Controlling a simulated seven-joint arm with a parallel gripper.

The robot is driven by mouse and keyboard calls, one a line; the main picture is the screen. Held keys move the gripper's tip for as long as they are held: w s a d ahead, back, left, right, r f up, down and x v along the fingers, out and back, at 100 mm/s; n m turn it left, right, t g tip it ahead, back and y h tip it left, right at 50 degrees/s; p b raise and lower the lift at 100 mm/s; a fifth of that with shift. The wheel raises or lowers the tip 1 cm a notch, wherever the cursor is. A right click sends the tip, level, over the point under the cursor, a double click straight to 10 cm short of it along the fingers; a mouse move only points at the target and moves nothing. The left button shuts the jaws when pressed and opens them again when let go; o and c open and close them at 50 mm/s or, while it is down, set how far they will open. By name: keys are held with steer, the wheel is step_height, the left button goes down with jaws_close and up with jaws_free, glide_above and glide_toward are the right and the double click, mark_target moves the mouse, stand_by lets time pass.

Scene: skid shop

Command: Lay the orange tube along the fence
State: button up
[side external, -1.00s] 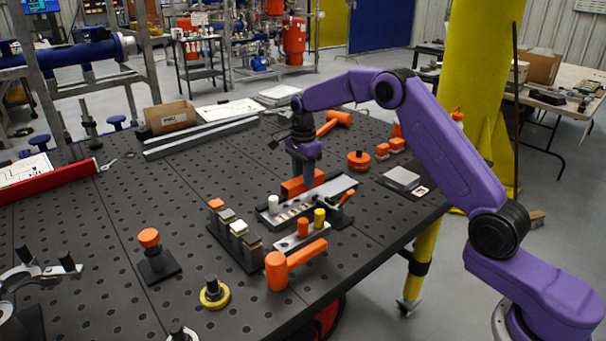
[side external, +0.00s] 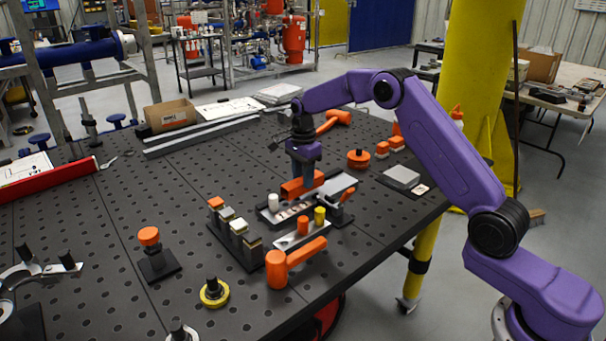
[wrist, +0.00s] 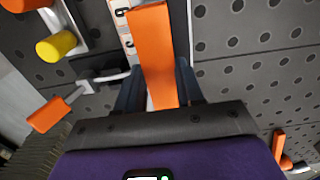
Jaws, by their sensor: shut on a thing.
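The orange tube (side external: 298,188) is a straight, square-sided piece. My gripper (side external: 305,174) is shut on it from above, over the grey tray area in the middle of the bench. In the wrist view the tube (wrist: 152,45) runs up the picture between the two dark fingers (wrist: 158,88). I cannot tell whether its underside touches the tray. A long grey rail (side external: 205,135), which looks like the fence, lies at the back left of the bench, well apart from the tube.
A row of capped blocks (side external: 238,232) is to the left. A cardboard box (side external: 170,115) sits behind the rail. The bench's left middle is mostly clear.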

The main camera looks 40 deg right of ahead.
steer(key=shift+f, duration=0.9)
steer(key=o, duration=1.3)
steer(key=shift+r, duration=0.1)
steer(key=shift+r, duration=3.45)
steer(key=shift+a, duration=0.1)
